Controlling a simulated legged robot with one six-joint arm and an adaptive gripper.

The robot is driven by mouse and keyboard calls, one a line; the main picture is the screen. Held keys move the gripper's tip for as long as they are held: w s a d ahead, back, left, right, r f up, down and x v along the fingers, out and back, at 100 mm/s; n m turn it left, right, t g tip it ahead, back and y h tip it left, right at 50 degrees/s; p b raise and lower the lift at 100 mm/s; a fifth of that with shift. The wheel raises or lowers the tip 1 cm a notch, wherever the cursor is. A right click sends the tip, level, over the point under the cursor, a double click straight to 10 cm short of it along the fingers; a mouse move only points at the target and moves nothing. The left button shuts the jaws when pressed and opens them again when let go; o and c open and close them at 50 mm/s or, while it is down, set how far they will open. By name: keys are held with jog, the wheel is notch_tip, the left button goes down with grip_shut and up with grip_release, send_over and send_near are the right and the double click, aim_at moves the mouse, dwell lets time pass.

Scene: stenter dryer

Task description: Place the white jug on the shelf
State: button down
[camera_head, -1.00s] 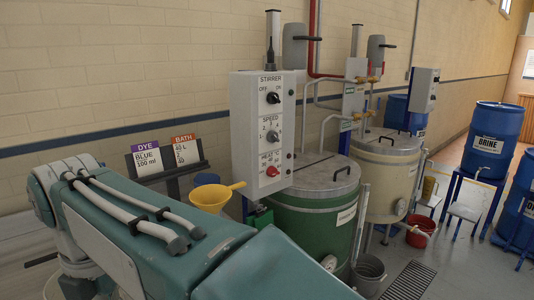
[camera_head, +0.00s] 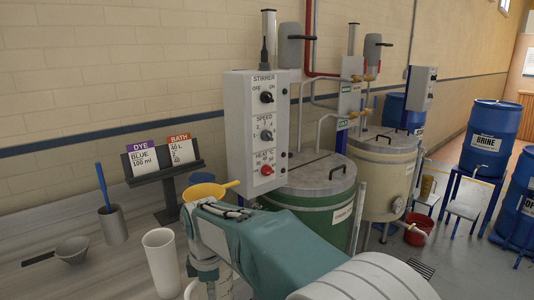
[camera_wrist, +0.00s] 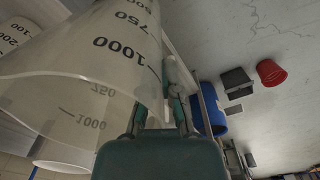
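A translucent white jug (camera_wrist: 95,70) with black volume marks fills the left of the wrist view, its open rim towards the camera. My gripper (camera_wrist: 163,105) is at that rim, with a finger to either side of the wall's edge. I cannot tell whether the fingers press on it. I cannot make out which surface is the shelf.
The counter (camera_head: 95,275) holds a white cylinder (camera_head: 162,262), a grey bowl (camera_head: 72,250), a pot (camera_head: 113,225) with a blue-handled tool, a card stand (camera_head: 168,183) and a yellow funnel (camera_head: 208,190). Dye vats (camera_head: 315,190) stand to the right. A red bucket (camera_head: 417,229) is on the floor.

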jog(key=w+d+f+m, duration=0.3)
jog(key=d+f+m, duration=0.7)
jog(key=d, duration=0.3)
jog(key=w+d+f+m, duration=0.4)
jog(key=d+f+m, duration=0.6)
jog(key=d+f, duration=0.2)
jog(key=shift+w+d, duration=0.25)
jog(key=shift+d, duration=0.75)
